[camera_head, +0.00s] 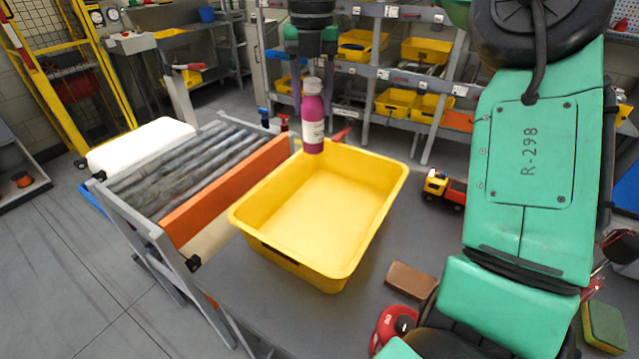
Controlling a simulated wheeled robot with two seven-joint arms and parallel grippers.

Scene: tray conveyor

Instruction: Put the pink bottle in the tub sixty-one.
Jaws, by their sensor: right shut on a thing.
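The pink bottle (313,125), with a pale cap and a white label, hangs upright in my right gripper (312,76), which comes down from the top of the view. The gripper is shut around its top. A yellow tub (355,262) stands open and empty on the grey table. No number can be read on it. The bottle's base overlaps the tub's far rim in the picture; I cannot tell its exact height or whether they touch. My left gripper is not in view.
A roller conveyor (190,165) with an orange side rail (225,190) lies left of the tub. Right of it are a toy truck (447,189), a brown block (411,280) and a red round object (394,326). Shelves with yellow tubs (426,51) stand behind.

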